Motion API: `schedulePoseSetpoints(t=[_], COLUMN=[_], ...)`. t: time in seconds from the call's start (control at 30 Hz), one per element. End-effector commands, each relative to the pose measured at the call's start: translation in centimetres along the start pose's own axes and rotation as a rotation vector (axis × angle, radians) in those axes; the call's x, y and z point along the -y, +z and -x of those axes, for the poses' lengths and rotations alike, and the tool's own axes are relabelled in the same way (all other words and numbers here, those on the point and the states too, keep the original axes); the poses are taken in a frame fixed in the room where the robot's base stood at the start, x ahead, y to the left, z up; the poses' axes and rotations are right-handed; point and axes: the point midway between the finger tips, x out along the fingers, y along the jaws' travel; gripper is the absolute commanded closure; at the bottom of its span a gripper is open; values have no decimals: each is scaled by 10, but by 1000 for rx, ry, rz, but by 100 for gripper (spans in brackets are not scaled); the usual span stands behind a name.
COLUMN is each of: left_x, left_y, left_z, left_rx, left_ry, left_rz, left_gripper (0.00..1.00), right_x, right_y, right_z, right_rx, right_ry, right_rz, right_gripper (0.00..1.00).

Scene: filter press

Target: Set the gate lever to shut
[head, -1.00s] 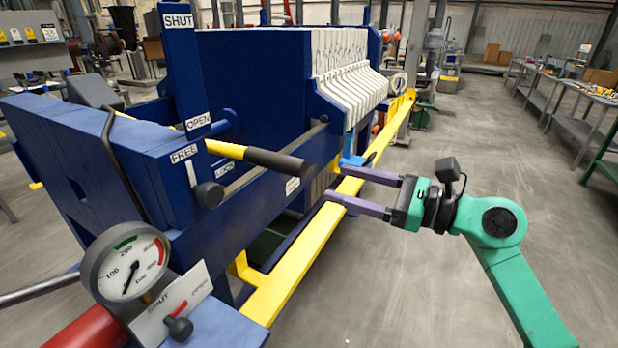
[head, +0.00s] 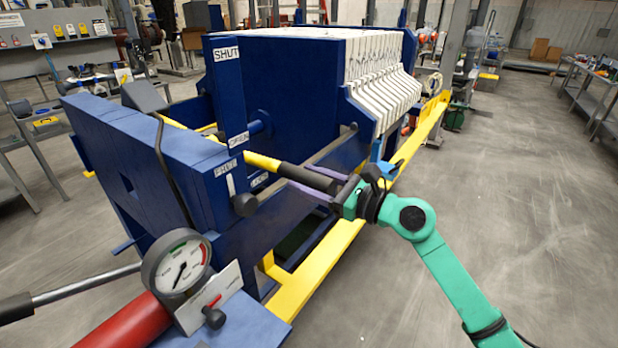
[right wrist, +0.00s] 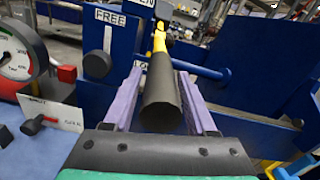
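The gate lever is a yellow bar with a black grip (head: 306,177), sticking out level from the blue post (head: 229,100). The post has a SHUT label (head: 227,54) at its top and an OPEN label (head: 239,141) low down; the lever stands beside OPEN. My right gripper (head: 300,177) is open, with its purple fingers on either side of the black grip. In the right wrist view the grip (right wrist: 161,104) lies lengthwise between the fingers; whether either finger touches it I cannot tell. My left gripper is not in view.
A black knob (head: 245,204) at the FREE/LOCK slot sits just below the lever. A pressure gauge (head: 178,264) and a small SHUT/OPEN valve lever (head: 214,317) are at the front. A yellow rail (head: 325,262) runs below my arm. Floor at the right is clear.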

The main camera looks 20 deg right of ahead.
Motion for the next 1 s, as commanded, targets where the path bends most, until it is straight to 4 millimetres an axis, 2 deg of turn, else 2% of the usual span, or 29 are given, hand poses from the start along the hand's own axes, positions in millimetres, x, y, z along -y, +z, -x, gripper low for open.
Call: schedulePoseSetpoints(t=[0.03,0.1,0.13,1.0], left_x=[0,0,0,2], left_y=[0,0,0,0], left_z=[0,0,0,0], left_rx=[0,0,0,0], left_ry=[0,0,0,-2], left_rz=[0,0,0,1], left_gripper=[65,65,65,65], right_x=[0,0,0,0], right_y=[0,0,0,0], right_z=[0,0,0,0], right_rx=[0,0,0,0], right_ry=[0,0,0,0], right_rz=[0,0,0,-2], right_gripper=[67,93,100,100])
